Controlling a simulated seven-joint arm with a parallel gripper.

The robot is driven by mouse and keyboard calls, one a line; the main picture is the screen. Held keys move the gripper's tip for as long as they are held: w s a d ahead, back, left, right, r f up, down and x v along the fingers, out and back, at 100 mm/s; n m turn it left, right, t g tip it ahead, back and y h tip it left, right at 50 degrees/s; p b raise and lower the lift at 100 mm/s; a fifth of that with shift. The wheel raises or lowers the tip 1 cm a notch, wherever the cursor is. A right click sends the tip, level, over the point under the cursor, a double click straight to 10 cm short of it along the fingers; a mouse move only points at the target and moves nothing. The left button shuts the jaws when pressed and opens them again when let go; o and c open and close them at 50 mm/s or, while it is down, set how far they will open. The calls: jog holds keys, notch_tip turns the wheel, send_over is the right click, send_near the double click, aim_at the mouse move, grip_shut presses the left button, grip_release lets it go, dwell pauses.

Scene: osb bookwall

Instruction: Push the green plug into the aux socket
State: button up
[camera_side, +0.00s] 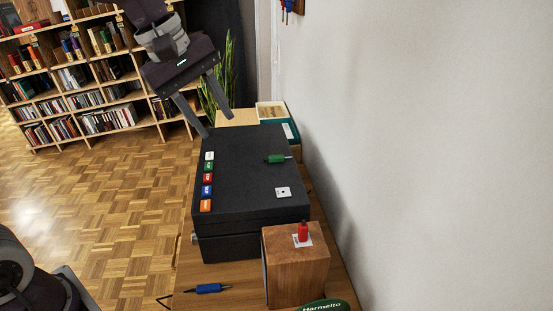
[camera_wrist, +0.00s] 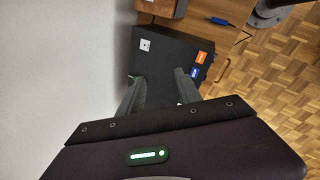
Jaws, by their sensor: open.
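The green plug (camera_side: 277,158) lies on its side on top of the black box (camera_side: 235,185), near the right edge. A white socket plate (camera_side: 283,192) with a small dark hole sits on the box top, nearer the camera than the plug. The plate also shows in the wrist view (camera_wrist: 145,44). No aux marking is legible. My gripper (camera_side: 218,124) is open and empty, above the far end of the box and apart from the plug. Its two fingers (camera_wrist: 160,77) point down toward the box.
Coloured labels (camera_side: 207,178) line the box's left edge. A red plug (camera_side: 303,232) stands on a wooden block (camera_side: 290,275) at the near end. A blue plug (camera_side: 208,288) lies on the wooden table. A wall runs along the right; a plant (camera_side: 222,75) stands behind.

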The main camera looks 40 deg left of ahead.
jog(key=w+a+f+n+h, duration=0.1)
jog(key=w+f+n, duration=0.25)
jog(key=w, duration=0.25)
jog(key=w+a+f+n, duration=0.1)
jog(key=w+f+n, duration=0.25)
jog(key=w, duration=0.25)
jog(key=n, duration=0.5)
send_near(275, 156)
jog(key=shift+n+g, duration=0.3)
jog(key=shift+g, duration=0.1)
jog(key=x, duration=0.8)
jog(key=shift+w, duration=0.4)
grip_shut()
